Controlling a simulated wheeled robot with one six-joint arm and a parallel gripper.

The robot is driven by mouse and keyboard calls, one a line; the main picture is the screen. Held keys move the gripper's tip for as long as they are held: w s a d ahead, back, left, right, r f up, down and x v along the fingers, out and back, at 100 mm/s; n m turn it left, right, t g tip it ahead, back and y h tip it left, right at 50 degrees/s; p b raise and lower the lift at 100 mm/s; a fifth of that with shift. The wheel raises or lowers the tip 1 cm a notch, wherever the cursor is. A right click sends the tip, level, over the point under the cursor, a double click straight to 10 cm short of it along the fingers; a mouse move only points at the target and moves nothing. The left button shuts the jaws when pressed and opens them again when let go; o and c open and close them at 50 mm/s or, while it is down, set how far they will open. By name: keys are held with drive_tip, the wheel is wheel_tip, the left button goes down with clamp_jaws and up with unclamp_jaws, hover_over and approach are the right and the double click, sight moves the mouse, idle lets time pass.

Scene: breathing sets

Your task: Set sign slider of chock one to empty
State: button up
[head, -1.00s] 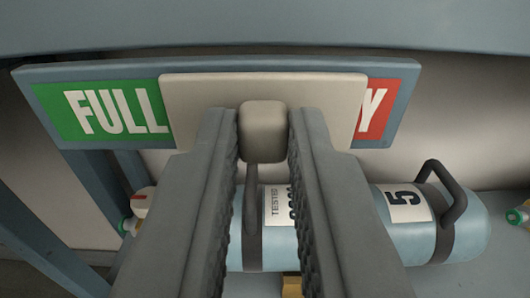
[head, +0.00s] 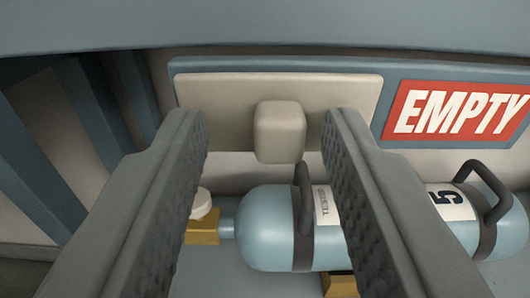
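The sign slider (head: 225,100) is a beige plate with a square knob (head: 280,131). It sits at the left end of the blue sign board (head: 400,75), where it covers the FULL side. The red EMPTY panel (head: 460,112) shows fully at the right. My gripper (head: 265,125) is open, with one finger on each side of the knob and a gap visible on both sides. The knob appears between the fingertips, free of them.
Below the sign lies a light blue cylinder (head: 270,225) with dark handles and a label with 5, resting on yellow chocks (head: 340,284). Blue frame posts (head: 90,105) stand at the left. A blue beam (head: 300,25) runs across the top.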

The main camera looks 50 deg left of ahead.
drive_tip(key=shift+d, duration=0.15)
drive_tip(key=v, duration=1.7)
drive_tip(key=shift+s, duration=0.2)
drive_tip(key=s+a+r+m+t+h, duration=0.1)
drive_tip(key=a+r+m+t+h, duration=0.3)
drive_tip(key=r, duration=0.8)
drive_tip(key=s+d+r+t+h, duration=0.1)
drive_tip(key=s+r+t+h, duration=0.15)
drive_tip(key=r+h, duration=0.6)
drive_tip(key=s+a+r+m, duration=0.2)
drive_tip(key=s+r, duration=0.1)
drive_tip(key=s, duration=0.4)
drive_tip(key=s+a+r+m, duration=0.1)
drive_tip(key=s+a+r, duration=0.1)
drive_tip(key=s+r, duration=0.2)
drive_tip(key=s+a+r+m+g, duration=0.1)
drive_tip(key=s+r, duration=0.3)
drive_tip(key=s, duration=0.6)
drive_tip(key=shift+a+r+m+h, duration=0.25)
drive_tip(key=shift+a+m+h, duration=0.3)
drive_tip(key=shift+m, duration=0.25)
